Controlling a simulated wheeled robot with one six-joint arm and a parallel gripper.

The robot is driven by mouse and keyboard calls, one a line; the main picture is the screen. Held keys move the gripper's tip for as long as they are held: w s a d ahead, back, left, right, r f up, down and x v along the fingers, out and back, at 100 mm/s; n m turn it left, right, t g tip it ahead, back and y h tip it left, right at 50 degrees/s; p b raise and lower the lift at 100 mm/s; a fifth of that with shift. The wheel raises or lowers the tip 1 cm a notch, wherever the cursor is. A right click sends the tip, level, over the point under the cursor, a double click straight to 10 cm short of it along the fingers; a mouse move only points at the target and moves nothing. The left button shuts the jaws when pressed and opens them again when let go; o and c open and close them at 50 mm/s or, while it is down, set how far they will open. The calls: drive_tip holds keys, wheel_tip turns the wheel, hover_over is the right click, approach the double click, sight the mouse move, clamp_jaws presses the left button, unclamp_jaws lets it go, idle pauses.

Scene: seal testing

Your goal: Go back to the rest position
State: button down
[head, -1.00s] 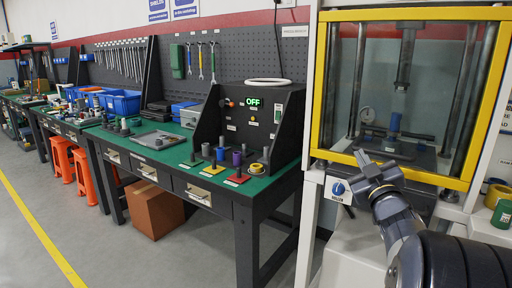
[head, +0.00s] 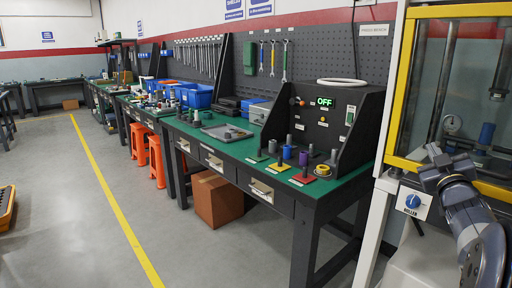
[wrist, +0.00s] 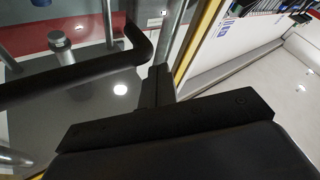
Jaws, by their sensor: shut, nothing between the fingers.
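My gripper (head: 437,168) is at the right of the head view, in front of the yellow-framed testing machine (head: 402,85). Its fingers are together with nothing between them. In the wrist view the closed fingers (wrist: 157,88) point toward the machine's glass front and a dark bar handle (wrist: 95,68). A blue cylinder (head: 486,135) stands inside the machine behind the glass. Whether the gripper touches the machine cannot be told.
A green-topped workbench (head: 235,150) runs along the wall, with a black box reading OFF (head: 325,120) and several coloured parts. Orange stools (head: 138,146) and a cardboard box (head: 217,199) stand below. The grey floor left of the yellow line (head: 112,205) is mostly clear.

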drive_tip(key=shift+s+d+f, duration=0.15)
drive_tip(key=shift+d+f, duration=0.05)
drive_tip(key=shift+f, duration=0.25)
drive_tip(key=shift+s+d+f, duration=0.1)
drive_tip(key=shift+d+f, duration=0.1)
drive_tip(key=shift+f, duration=0.2)
drive_tip(key=shift+r, duration=0.1)
drive_tip(key=s+a+p, duration=0.1)
drive_tip(key=s+a, duration=0.3)
drive_tip(key=s, duration=0.5)
drive_tip(key=p, duration=2.2)
approach(464, 23)
drive_tip(key=w+a, duration=0.1)
drive_tip(key=w+r, duration=0.1)
drive_tip(key=w+a+r, duration=0.1)
drive_tip(key=w, duration=0.1)
drive_tip(key=shift+a, duration=0.3)
